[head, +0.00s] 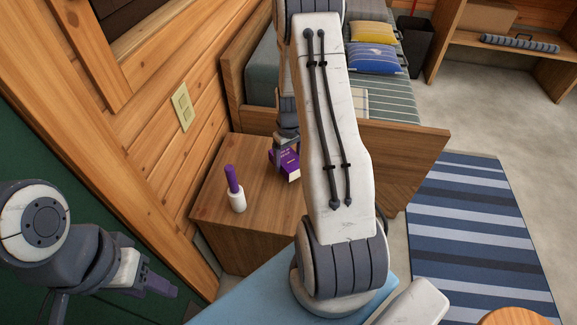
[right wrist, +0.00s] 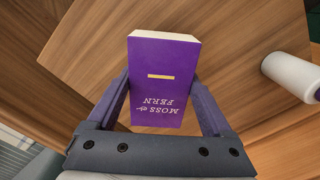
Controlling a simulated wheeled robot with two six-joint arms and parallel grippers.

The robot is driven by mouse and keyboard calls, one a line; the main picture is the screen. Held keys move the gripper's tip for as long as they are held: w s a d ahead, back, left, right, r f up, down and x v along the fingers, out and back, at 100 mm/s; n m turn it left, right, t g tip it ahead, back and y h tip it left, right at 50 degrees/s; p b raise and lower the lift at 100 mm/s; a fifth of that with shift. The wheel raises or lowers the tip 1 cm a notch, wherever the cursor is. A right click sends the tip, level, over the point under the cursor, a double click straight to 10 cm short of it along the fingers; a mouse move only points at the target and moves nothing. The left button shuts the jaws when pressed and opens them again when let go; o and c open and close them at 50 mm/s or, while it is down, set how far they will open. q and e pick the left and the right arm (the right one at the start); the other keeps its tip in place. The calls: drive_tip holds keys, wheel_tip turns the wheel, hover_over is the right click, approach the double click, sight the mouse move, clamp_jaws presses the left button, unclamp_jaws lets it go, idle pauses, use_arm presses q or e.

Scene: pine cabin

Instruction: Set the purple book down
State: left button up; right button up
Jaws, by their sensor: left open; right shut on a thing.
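The purple book (head: 291,167), titled "Moss & Fern", is at the wooden bedside cabinet (head: 212,205), partly hidden by my right arm in the head view. My right gripper (head: 284,150) is shut on it. In the right wrist view the book (right wrist: 162,75) sits between the two fingers of my right gripper (right wrist: 168,112), its cover facing the camera and the wooden top behind it. I cannot tell whether the book touches the top. My left gripper (head: 155,283) is open and empty at the lower left, away from the cabinet.
A white bottle with a purple upper part (head: 236,192) stands on the cabinet top, left of the book; it also shows in the right wrist view (right wrist: 293,76). A bed (head: 395,148) stands behind. A striped rug (head: 475,225) lies on the right.

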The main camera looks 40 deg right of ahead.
drive_tip(key=shift+f, duration=1.45)
drive_tip(key=shift+f, duration=0.1)
drive_tip(key=o, duration=1.3)
drive_tip(key=shift+o, duration=0.2)
